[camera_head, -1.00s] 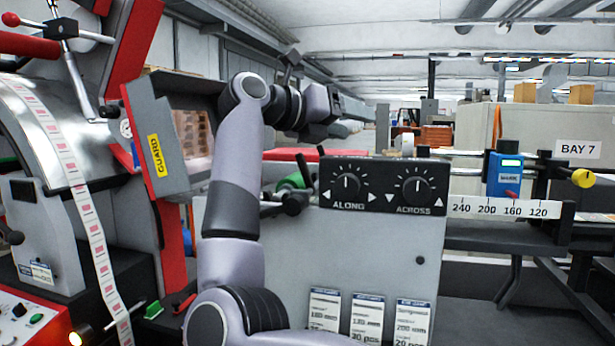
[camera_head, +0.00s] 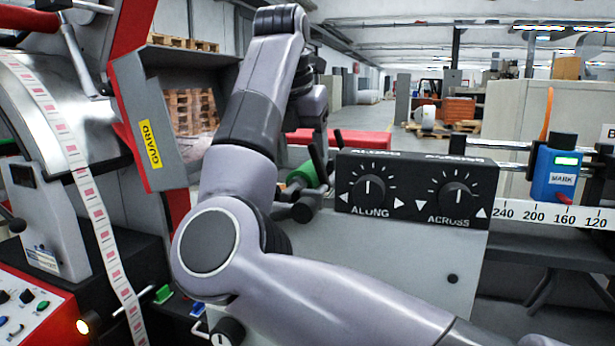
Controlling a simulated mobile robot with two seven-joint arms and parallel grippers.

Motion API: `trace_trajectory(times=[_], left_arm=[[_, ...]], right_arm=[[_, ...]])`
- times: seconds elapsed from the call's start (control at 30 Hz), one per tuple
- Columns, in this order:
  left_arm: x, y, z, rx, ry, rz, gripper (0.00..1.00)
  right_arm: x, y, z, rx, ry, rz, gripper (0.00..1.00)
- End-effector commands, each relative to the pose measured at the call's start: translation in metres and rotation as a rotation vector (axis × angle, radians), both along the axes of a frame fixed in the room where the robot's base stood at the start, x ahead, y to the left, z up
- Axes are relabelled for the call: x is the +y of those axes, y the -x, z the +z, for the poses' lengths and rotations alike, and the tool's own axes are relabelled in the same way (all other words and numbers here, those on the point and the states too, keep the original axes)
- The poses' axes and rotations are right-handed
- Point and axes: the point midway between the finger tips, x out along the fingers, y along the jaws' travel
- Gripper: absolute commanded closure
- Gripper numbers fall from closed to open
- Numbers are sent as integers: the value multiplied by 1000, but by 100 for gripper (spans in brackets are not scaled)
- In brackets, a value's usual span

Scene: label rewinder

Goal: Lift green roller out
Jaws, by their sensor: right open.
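The green roller (camera_head: 302,176) lies tilted just left of the black ALONG/ACROSS control box (camera_head: 417,187). Dark levers and a dark fitting beside it hide part of it. My right arm enters from the lower right, bends at the elbow and rises left of the roller. Its wrist hangs down above and slightly right of the roller. My right gripper (camera_head: 318,135) points down there, open, apart from the roller as far as I can see. Its fingertips are small and partly hidden among the dark levers. My left gripper is not in view.
A grey GUARD plate (camera_head: 148,130) and red frame stand left of my arm. A paper label strip (camera_head: 85,185) runs down the left. A red bar (camera_head: 362,139) lies behind the control box. A blue MARK unit (camera_head: 553,172) sits on the rail at right.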

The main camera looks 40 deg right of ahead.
Motion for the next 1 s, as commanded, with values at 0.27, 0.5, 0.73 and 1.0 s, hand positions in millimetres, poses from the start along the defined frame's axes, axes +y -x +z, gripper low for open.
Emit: trace_trajectory(times=[0.27, 0.5, 0.73, 1.0], left_arm=[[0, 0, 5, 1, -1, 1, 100], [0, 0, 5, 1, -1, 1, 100], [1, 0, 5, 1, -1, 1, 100], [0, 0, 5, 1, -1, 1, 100]], right_arm=[[-14, -5, -31, 2, 2, -3, 37], [-18, -7, -42, -1, 3, -2, 37], [-18, -7, -42, -1, 3, -2, 56], [-18, -7, -41, -2, 5, -2, 93]])
